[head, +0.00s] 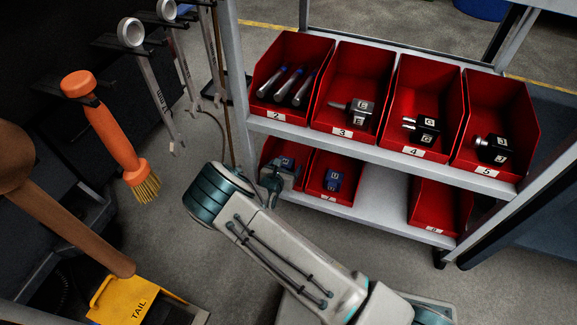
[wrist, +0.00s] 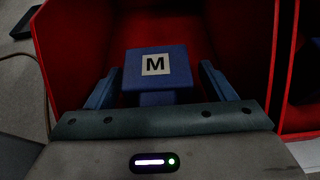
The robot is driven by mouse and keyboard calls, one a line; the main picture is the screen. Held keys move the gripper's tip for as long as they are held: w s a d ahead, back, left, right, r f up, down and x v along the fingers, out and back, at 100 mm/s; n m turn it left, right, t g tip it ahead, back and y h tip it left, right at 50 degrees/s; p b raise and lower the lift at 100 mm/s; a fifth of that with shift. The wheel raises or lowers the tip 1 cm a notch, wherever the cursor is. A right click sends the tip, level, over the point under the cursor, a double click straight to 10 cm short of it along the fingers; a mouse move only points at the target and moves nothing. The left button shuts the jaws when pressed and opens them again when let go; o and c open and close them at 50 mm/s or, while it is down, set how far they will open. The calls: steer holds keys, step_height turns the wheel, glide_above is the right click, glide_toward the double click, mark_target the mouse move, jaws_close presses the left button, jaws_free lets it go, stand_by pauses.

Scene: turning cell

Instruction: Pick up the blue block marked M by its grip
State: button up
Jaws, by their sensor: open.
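The blue block marked M (wrist: 183,71) is in a red bin (wrist: 255,45) in the wrist view. Its white M label faces my camera, and a narrower blue part shows below the label face. My gripper (wrist: 160,80) is open, with one finger on each side of the block and a visible gap on both sides. In the head view my gripper (head: 272,181) reaches into the lower left bin (head: 269,153), where a blue block (head: 287,162) shows beside it. The block's lower part is hidden by my gripper.
Another blue block (head: 333,180) lies in the neighbouring lower bin (head: 345,195). An empty-looking red bin (head: 440,205) is at lower right, with bare shelf between. The upper shelf (head: 375,155) with several filled bins lies above. Wrenches and an orange brush (head: 110,125) hang at left.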

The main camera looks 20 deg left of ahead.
steer(key=shift+w, duration=0.15)
steer(key=shift+a, duration=0.1)
steer(key=shift+c, duration=1.2)
steer(key=c, duration=0.9)
steer(key=shift+c, duration=0.2)
steer(key=shift+r+p, duration=0.2)
steer(key=shift+p, duration=0.15)
